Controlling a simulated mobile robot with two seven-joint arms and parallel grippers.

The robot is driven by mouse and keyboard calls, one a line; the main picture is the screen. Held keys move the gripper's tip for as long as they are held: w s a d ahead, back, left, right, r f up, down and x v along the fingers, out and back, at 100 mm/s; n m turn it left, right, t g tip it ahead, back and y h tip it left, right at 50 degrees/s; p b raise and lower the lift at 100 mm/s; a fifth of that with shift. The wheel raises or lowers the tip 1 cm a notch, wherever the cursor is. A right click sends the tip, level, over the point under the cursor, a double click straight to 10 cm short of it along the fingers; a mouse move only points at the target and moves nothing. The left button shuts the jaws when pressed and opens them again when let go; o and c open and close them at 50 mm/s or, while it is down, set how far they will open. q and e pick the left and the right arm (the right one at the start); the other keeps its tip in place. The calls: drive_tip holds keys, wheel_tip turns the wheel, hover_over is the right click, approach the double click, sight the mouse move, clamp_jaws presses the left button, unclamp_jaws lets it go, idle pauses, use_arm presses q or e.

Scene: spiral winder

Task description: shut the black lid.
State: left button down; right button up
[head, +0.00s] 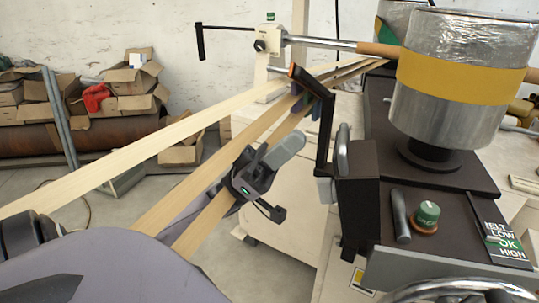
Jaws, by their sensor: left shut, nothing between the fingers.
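A black boxy part (360,205) stands at the left edge of the machine, right of the picture's middle. I cannot tell for certain whether it is the black lid or how far any lid is open. A black crank-like arm (325,125) with an orange end rises beside it. My left gripper (275,160) is in the middle of the head view, shut and empty, left of the black part and apart from it. Pale strips cross over part of my left arm. My right gripper is not in view.
A large metal drum (450,120) with a yellow band stands on the dark machine top. A green knob (427,214) and a label plate (500,240) are in front of it. Long pale strips (140,150) run diagonally across. Cardboard boxes (135,85) are stacked at the back left.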

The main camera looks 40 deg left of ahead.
use_arm(q)
drive_tip(key=shift+w+d+r, duration=0.1)
drive_tip(key=shift+w+d, duration=0.25)
drive_tip(key=shift+d, duration=0.3)
drive_tip(key=shift+w+d+r, duration=0.15)
drive_tip(key=shift+w+d, duration=0.25)
drive_tip(key=shift+d, duration=0.25)
drive_tip(key=shift+w+d+r, duration=0.1)
drive_tip(key=shift+w+d, duration=0.25)
drive_tip(key=shift+d, duration=0.3)
